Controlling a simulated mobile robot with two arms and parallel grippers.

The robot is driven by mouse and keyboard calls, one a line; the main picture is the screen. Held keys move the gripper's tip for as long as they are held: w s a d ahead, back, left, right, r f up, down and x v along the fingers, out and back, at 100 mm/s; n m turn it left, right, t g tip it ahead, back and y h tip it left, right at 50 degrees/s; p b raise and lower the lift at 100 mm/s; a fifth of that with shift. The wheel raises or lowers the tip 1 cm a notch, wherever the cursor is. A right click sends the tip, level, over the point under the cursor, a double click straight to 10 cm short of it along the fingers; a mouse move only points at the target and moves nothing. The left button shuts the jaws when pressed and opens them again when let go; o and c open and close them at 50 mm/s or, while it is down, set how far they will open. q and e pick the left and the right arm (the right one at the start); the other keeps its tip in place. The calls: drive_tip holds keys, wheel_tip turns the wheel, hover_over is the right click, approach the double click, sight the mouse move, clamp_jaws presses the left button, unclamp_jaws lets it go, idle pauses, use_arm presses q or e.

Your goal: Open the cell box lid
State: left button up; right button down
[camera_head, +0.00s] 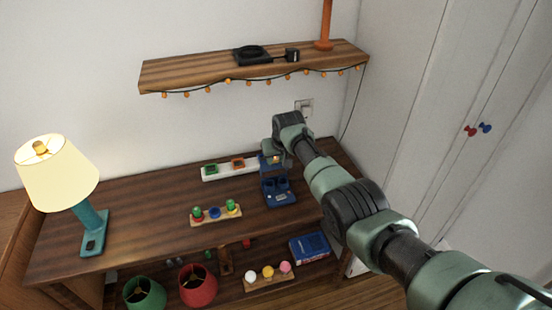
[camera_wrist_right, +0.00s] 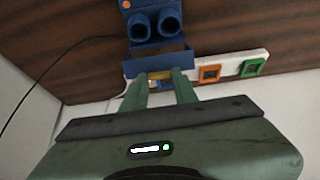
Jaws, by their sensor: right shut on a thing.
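The blue cell box (camera_head: 281,198) stands on the wooden table, right of centre in the head view. Its two round wells show uncovered, and they also show in the wrist view, where the box (camera_wrist_right: 154,40) is at the top. Its blue lid (camera_head: 266,170) stands raised at the back of the box; it shows below the wells in the wrist view (camera_wrist_right: 140,67). My right gripper (camera_wrist_right: 160,81) is shut on the lid at a small yellow part between the fingertips. In the head view the right gripper (camera_head: 276,157) is partly hidden. My left gripper is out of view.
A white power strip (camera_head: 220,169) with green and orange sockets lies left of the lid. A board with coloured knobs (camera_head: 215,216) lies in front. A lit lamp (camera_head: 60,178) stands at left. A shelf (camera_head: 190,72) hangs above; the wall is close behind.

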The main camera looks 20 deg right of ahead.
drive_tip(key=c, duration=1.1)
unclamp_jaws()
drive_tip(key=shift+r, duration=0.1)
drive_tip(key=shift+p+v, duration=0.5)
drive_tip(key=shift+v, duration=3.45)
